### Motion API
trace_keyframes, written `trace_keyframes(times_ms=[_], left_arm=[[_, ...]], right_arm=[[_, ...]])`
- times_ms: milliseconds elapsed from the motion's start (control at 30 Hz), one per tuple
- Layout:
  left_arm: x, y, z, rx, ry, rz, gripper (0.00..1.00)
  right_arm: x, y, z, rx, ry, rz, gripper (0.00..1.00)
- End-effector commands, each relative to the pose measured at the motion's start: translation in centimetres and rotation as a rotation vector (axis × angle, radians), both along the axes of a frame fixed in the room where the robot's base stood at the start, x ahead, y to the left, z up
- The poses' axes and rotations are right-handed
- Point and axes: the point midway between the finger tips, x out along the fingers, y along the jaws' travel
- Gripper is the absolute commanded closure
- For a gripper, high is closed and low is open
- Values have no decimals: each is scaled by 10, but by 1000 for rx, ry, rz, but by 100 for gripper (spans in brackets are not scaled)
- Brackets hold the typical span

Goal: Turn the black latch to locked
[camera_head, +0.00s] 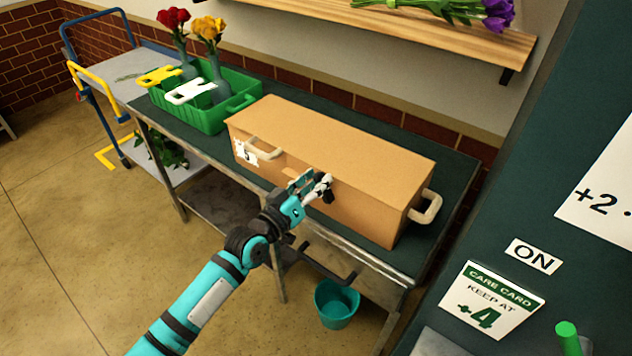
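A long tan box (340,145) with a closed top stands on the dark green tabletop. My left gripper (318,187) is at the middle of the box's front face, very near or touching it. A small black part (328,195) shows right at its fingertips. It may be the black latch, but I cannot tell it apart from a fingertip, nor which way it is turned. The gripper hides the front face around it. Whether its fingers are open or shut is not clear. My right gripper is not in view.
Pale handles stick out at the box's front left (262,149) and right end (428,207). A green crate (205,120) with flower vases stands left of the box. A teal bucket (336,305) is on the floor. A dark panel (540,180) with cards fills the right side.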

Motion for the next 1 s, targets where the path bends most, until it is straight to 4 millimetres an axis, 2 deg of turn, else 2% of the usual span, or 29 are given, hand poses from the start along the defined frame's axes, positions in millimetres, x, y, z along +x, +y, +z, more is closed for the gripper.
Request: trace_keyframes(times_ms=[333, 700, 833, 1000], left_arm=[[-3, 2, -1, 1, -1, 0, 56], [-49, 36, -2, 2, 2, 1, 56], [-58, 42, -1, 1, 1, 0, 56], [-61, 44, 0, 1, -1, 0, 56]], right_arm=[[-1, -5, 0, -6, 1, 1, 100], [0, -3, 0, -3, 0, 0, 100], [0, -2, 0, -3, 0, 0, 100], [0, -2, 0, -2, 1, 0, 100]])
